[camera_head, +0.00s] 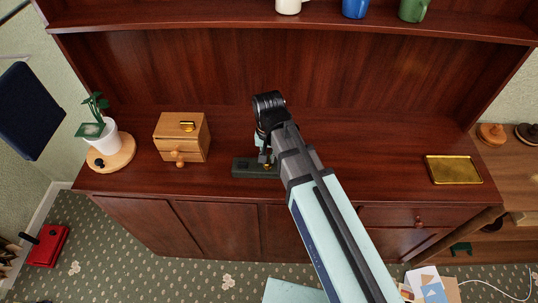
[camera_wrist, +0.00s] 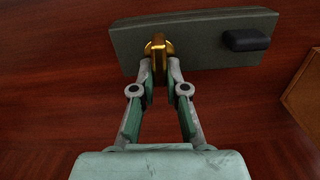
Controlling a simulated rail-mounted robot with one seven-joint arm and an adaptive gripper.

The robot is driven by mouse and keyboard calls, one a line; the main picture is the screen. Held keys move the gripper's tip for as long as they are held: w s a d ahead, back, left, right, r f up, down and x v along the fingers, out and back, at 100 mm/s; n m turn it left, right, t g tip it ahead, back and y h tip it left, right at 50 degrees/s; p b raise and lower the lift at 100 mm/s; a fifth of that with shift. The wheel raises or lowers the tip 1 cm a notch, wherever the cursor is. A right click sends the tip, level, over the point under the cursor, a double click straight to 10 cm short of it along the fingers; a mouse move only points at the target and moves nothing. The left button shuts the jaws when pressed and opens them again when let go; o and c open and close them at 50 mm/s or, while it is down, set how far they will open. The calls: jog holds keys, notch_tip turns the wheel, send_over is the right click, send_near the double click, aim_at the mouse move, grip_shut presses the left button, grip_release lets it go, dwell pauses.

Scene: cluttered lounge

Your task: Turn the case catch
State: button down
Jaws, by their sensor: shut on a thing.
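The case is a dark grey-green flat box (camera_head: 245,168) on the sideboard top, in front of the back panel. In the wrist view the case (camera_wrist: 205,32) lies across the top of the picture. Its brass catch (camera_wrist: 158,46) stands at the case's near edge, and a black block (camera_wrist: 246,39) sits to its right. My gripper (camera_wrist: 160,68) is shut on the brass catch, with one fingertip on each side. In the head view my gripper (camera_head: 265,152) reaches down to the case, and my arm hides part of the case's right side.
A small wooden drawer box (camera_head: 182,137) stands left of the case. A potted plant (camera_head: 104,133) stands farther left on a round wooden base. A brass tray (camera_head: 453,169) lies at the right. Mugs (camera_head: 355,8) stand on the shelf above. The sideboard top between case and tray looks clear.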

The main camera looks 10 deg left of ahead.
jog(key=shift+n, duration=0.5)
jog(key=c, duration=1.2)
grip_release()
jog(key=shift+r, duration=0.1)
notch_tip(320, 180, up, 12)
jog(key=shift+f, duration=0.1)
